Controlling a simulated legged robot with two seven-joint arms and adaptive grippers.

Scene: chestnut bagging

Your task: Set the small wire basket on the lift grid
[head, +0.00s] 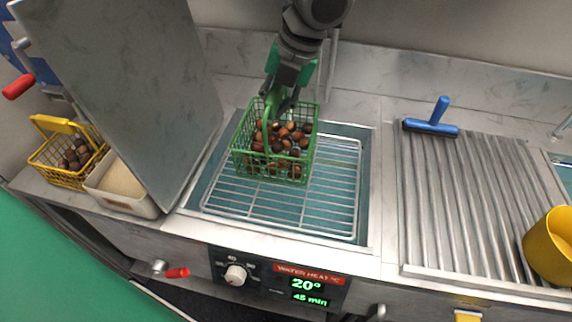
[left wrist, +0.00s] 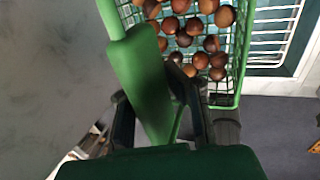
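The small wire basket (head: 272,158) is green and holds several brown chestnuts. It appears over the back left part of the lift grid (head: 325,205), a pale wire rack in the water tank. I cannot tell whether its bottom touches the grid. My left gripper (head: 279,100) comes down from the top and is shut on the basket's green handle. In the left wrist view the handle (left wrist: 145,85) runs between the dark fingers, with the chestnuts beyond. The grid also shows at the top right there (left wrist: 275,25). My right gripper is not in view.
A raised grey metal lid (head: 125,90) stands along the tank's left side. Left of it are a yellow basket (head: 50,165) with dark chestnuts and a pale bin (head: 112,203). A ribbed drainboard (head: 470,210), blue squeegee (head: 437,122) and yellow container (head: 550,250) are at right.

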